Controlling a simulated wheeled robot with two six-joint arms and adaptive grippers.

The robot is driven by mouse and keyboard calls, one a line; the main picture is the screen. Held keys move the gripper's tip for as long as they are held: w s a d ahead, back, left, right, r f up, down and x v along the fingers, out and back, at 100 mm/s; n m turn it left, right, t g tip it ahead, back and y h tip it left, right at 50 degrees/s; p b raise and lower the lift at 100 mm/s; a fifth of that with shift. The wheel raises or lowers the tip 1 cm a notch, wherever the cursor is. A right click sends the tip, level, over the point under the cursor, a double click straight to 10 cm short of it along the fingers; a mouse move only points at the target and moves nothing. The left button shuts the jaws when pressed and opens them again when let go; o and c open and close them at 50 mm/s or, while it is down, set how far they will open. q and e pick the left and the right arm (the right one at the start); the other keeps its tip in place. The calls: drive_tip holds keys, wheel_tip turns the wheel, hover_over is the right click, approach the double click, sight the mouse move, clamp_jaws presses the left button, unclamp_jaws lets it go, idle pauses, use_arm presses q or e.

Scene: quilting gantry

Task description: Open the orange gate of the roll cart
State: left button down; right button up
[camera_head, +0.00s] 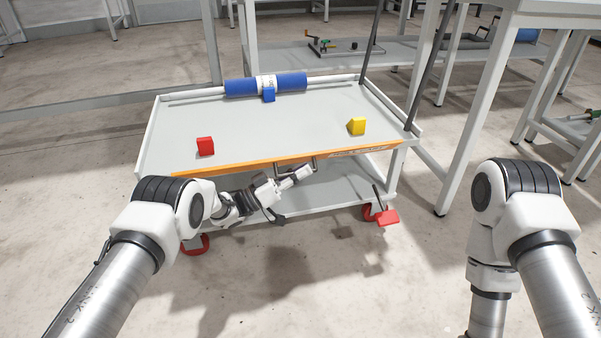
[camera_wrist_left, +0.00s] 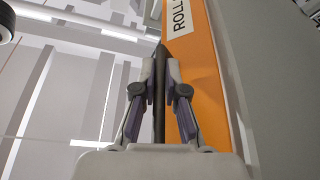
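The roll cart (camera_head: 270,130) stands ahead with its orange gate (camera_head: 240,165) along the front edge of its grey top. The gate appears up against the deck's front. A dark bar handle (camera_head: 314,165) is on the gate's front. My left gripper (camera_head: 303,173) is at this handle. In the left wrist view the handle (camera_wrist_left: 160,115) runs between the two fingers (camera_wrist_left: 161,85), which appear closed against it, beside the orange gate face (camera_wrist_left: 205,90) with its white label. My right gripper is out of the frame; only my right arm shows.
A red block (camera_head: 205,146) and a yellow block (camera_head: 357,126) are on the deck. Red casters (camera_head: 387,217) stand below. A white-legged table (camera_head: 462,130) is close at right.

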use_arm(q)
drive_tip(key=shift+f, duration=0.15)
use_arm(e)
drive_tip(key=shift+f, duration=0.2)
